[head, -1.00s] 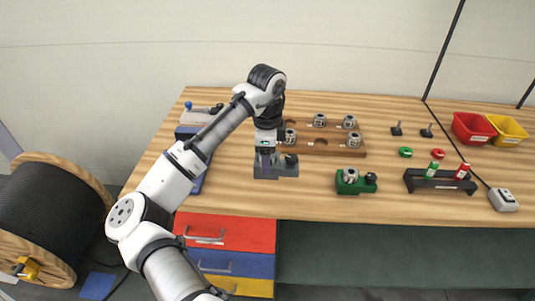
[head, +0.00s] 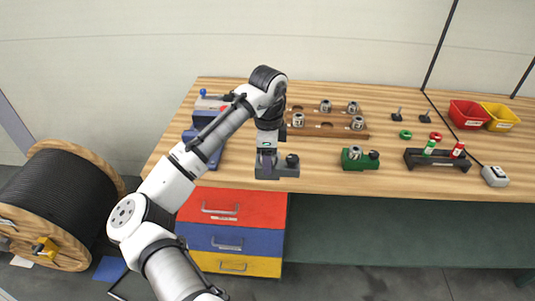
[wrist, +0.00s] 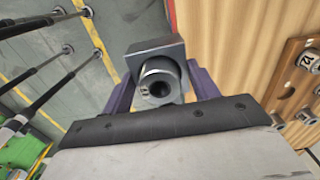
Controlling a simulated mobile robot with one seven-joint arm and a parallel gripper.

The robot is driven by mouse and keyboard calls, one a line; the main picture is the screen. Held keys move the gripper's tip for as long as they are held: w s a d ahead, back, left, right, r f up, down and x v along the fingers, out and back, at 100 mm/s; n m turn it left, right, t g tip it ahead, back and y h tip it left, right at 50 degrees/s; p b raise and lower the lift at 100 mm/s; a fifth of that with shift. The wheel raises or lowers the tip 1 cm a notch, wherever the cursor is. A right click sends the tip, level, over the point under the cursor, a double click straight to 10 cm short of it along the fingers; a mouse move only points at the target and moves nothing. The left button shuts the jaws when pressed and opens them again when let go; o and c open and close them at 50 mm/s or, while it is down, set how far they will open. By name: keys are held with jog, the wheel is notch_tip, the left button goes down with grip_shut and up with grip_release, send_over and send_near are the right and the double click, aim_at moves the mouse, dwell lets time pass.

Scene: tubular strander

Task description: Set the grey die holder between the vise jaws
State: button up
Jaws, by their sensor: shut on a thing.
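The grey die holder (head: 287,171) hangs in my gripper (head: 266,161) just in front of the bench's front edge in the head view. In the wrist view, the holder (wrist: 155,55) is a grey block with a round, hollow boss, between the two purple fingers of my gripper (wrist: 162,85). My gripper is shut on it. The blue and grey vise (head: 204,117) stands at the left end of the bench, to the left of and behind the gripper. My arm crosses in front of the vise and hides part of it, including the gap between its jaws.
A wooden rack (head: 318,130) with several metal dies lies behind the gripper. A green die holder (head: 360,163) sits to the right. A black stand (head: 435,160) and red and yellow bins (head: 468,114) are farther right. A cable reel (head: 65,200) stands on the left floor.

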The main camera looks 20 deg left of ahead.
jog(key=s+d+f+n, duration=0.1)
jog(key=d+f+n, duration=0.3)
jog(key=d+f, duration=0.3)
jog(key=s+d+f+n, duration=0.1)
jog(key=d+f+n, duration=0.4)
jog(key=f, duration=1.2)
jog(key=d+f+n, duration=0.5)
jog(key=d+f, duration=0.4)
jog(key=f, duration=0.4)
jog(key=shift+s+d, duration=0.35)
jog(key=shift+s, duration=0.05)
